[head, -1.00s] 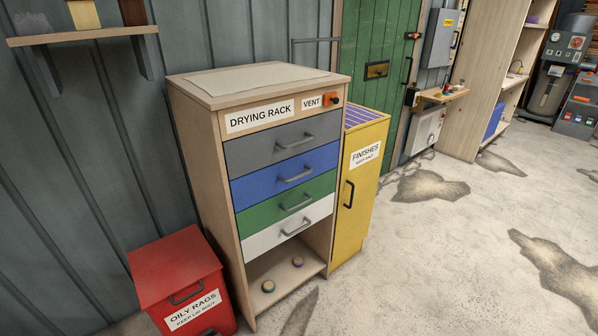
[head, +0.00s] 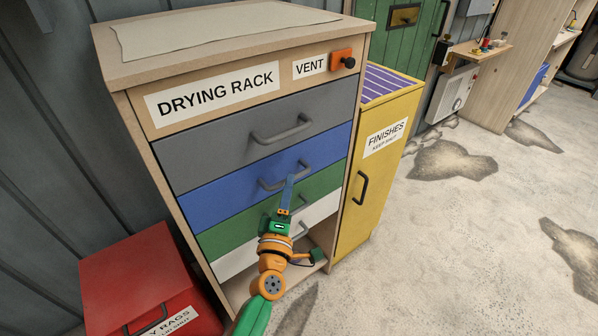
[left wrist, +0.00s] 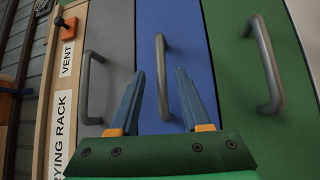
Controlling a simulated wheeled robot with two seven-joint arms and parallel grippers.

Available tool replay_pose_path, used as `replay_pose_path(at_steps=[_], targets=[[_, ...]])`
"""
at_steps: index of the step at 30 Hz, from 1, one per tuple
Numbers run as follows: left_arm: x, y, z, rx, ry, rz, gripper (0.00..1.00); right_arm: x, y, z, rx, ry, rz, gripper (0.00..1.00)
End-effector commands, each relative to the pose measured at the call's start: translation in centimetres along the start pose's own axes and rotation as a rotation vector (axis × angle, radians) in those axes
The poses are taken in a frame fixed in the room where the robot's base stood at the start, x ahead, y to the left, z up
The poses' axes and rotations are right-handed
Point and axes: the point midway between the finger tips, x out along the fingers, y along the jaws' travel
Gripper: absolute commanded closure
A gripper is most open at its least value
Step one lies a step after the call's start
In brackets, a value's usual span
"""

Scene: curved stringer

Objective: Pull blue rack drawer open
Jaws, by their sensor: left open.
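The blue drawer (head: 215,200) of the drying rack is flush with its neighbours, between the grey drawer above and the green one below. Its grey bar handle (head: 268,184) is partly hidden by my gripper in the head view. My left gripper (head: 289,180) is in front of the blue drawer, open. In the left wrist view its blue fingers (left wrist: 158,90) point at the drawer, one on each side of the blue drawer's handle (left wrist: 162,75). The handle shows beyond and between the fingers; I cannot tell whether they touch it. My right gripper is not in view.
The grey drawer handle (head: 282,130) and the green drawer handle (left wrist: 268,65) lie on either side. A red oily-rags bin (head: 145,290) stands at lower left. A yellow finishes cabinet (head: 375,150) stands right of the rack. The floor at right is clear.

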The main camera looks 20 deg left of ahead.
Motion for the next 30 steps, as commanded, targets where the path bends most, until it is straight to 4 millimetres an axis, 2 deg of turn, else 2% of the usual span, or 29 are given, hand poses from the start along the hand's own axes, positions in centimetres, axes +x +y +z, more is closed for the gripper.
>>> replay_pose_path(at_steps=[3,6,14,19,30], targets=[[2.2,0.0,0.0,0.002,-0.001,0.001,0.53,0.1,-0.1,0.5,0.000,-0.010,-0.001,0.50],[3.2,-0.1,0.0,0.004,-0.002,-0.001,0.53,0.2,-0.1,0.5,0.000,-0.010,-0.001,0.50],[3.5,-0.1,0.0,0.005,-0.003,-0.003,0.53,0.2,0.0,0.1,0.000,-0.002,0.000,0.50],[3.5,-0.1,0.1,0.005,-0.003,-0.003,0.99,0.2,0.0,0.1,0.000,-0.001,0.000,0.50],[3.5,-0.1,0.1,0.006,-0.003,-0.002,1.00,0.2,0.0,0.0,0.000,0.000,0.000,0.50]])
